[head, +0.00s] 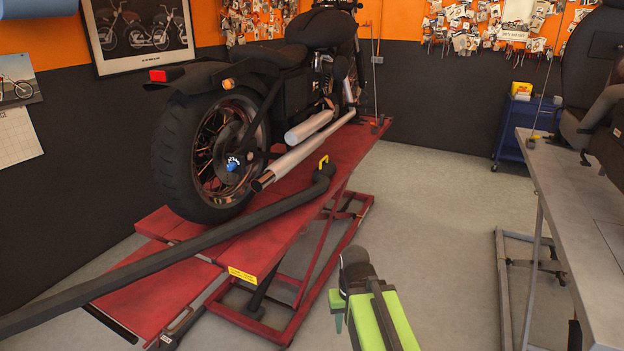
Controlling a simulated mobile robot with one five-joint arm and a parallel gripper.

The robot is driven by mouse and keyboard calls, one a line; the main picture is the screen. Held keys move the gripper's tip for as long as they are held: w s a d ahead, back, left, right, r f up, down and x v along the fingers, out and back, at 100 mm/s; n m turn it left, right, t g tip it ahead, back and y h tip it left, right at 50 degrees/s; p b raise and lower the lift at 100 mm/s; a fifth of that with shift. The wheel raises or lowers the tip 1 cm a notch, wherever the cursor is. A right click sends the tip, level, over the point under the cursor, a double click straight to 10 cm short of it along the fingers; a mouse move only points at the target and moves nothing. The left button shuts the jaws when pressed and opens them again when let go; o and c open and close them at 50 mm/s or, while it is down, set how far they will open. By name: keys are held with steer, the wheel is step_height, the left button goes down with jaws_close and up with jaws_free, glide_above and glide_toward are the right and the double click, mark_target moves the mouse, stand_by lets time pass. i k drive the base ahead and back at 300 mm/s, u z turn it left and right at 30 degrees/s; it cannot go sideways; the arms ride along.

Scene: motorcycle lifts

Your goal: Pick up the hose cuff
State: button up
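The hose cuff (321,178) is the dark end piece of a thick black hose, with a yellow handle (323,162) on top. It rests at the right edge of the red motorcycle lift (285,222), beside the silver exhaust pipes. The hose (150,262) runs from the cuff down to the lower left. My gripper (352,275), at the end of my green and black arm, is low in the middle right, below and right of the cuff in the picture and apart from it. The arm hides its fingertips, so its opening is unclear.
A black motorcycle (255,110) stands on the lift, its rear wheel toward me. A grey lift table (570,195) with another vehicle stands at the right. A blue cart (517,128) is by the back wall. Grey floor (430,220) between the lifts is clear.

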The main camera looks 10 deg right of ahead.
mark_target(326, 168)
steer(key=z, duration=0.15)
steer(key=i, duration=0.9)
steer(key=u, duration=0.05)
